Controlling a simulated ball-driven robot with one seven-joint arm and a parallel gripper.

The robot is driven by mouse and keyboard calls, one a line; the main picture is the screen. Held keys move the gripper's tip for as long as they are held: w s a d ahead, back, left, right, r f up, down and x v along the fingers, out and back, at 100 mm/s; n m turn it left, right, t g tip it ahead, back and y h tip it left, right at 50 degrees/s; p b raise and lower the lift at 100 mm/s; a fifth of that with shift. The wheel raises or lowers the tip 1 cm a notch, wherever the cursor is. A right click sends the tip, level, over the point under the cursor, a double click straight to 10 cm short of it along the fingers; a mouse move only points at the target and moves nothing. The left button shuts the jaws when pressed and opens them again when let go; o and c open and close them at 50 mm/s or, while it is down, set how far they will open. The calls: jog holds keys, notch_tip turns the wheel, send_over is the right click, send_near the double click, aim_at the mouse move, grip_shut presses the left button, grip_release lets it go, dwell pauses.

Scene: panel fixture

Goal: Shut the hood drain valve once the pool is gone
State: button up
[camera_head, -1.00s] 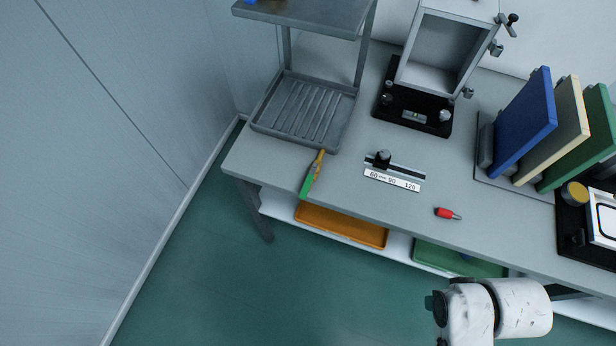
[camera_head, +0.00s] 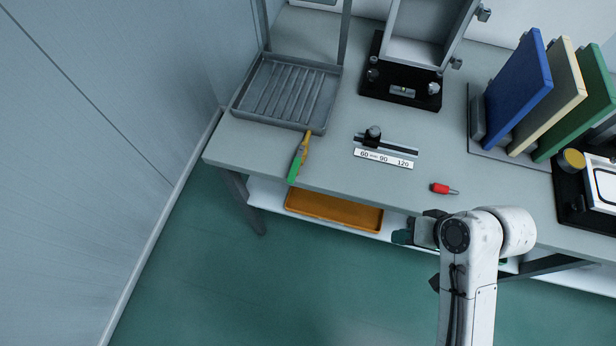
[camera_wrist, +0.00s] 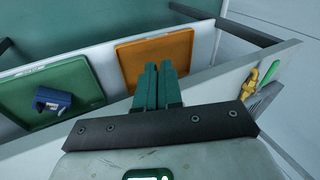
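A valve with a yellow body (camera_head: 304,149) and a green handle (camera_head: 294,171) sits at the front left of the bench, just in front of a grey ribbed tray (camera_head: 321,114). The handle points toward the bench's front edge, roughly in line with the body. I see no clear pool on the tray's ribs. In the wrist view the yellow body (camera_wrist: 249,85) and green handle (camera_wrist: 270,71) show at the right. My gripper (camera_head: 402,237) is in front of the bench, right of the valve and apart from it. Its teal fingers (camera_wrist: 157,80) are together and empty.
An orange tray (camera_head: 333,209) is on the lower shelf; a green tray (camera_wrist: 90,88) holds a blue item (camera_wrist: 52,100). A scale with slider (camera_head: 384,158), a red-tipped tool (camera_head: 441,188) and upright panels (camera_head: 515,90) stand on the bench. Floor at the left is clear.

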jog(key=w+a+y+b, duration=0.1)
jog(key=w, duration=0.1)
jog(key=w+a+y+b, duration=0.1)
jog(key=w, duration=0.2)
jog(key=w+a+m+t+y+b, duration=0.1)
jog(key=w, duration=0.1)
jog(key=shift+w+a+r+y, duration=0.15)
jog(key=shift+a+r+y, duration=0.15)
jog(key=shift+r, duration=0.05)
grip_shut()
jog(key=w+a+r+y, duration=0.1)
jog(key=w+r+y+b, duration=0.1)
jog(key=w+r, duration=0.1)
jog(key=w+a+r+y+b, duration=0.1)
jog(key=shift+w+a+r+t, duration=0.15)
jog(key=shift+a+r+t, duration=0.1)
jog(key=shift+a+t, duration=0.1)
send_near(296, 164)
jog(key=f, duration=0.1)
jog(key=s+f, duration=0.1)
jog(key=f, duration=0.2)
jog(key=shift+s+a, duration=0.35)
jog(key=shift+s, duration=0.05)
jog(key=a, duration=0.1)
jog(key=w+a, duration=0.1)
jog(key=a, duration=0.1)
jog(key=shift+w+a+f, duration=0.1)
jog(key=shift+w+f, duration=0.05)
jog(key=shift+w+a, duration=0.2)
jog(key=shift+a, duration=0.3)
